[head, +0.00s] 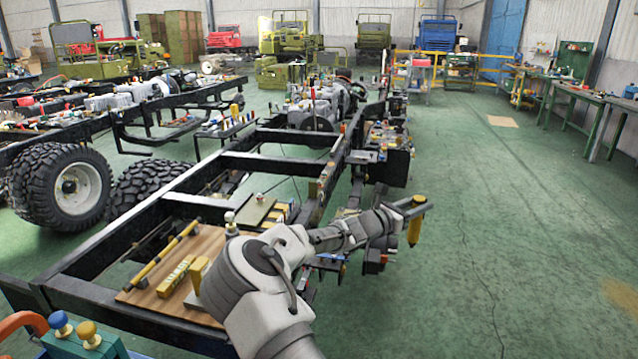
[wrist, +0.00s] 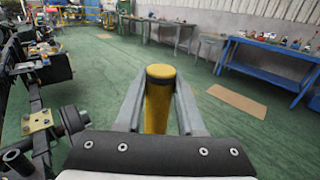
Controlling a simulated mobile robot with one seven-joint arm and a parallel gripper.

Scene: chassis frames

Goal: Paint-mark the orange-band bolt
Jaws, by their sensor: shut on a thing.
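My gripper (head: 414,206) is out over the floor to the right of the chassis frame (head: 215,203) in the head view. It is shut on a yellow paint marker (head: 415,229), which hangs roughly upright with its narrow end down. The marker is apart from the chassis.
A wooden board (head: 208,241) lies across the near frame, bearing a yellow-and-black rod (head: 160,262) and a yellow block (head: 197,272). A second chassis with large tyres (head: 62,186) stands at left. Workbenches (head: 590,95) line the right wall. The green floor at right is mostly clear.

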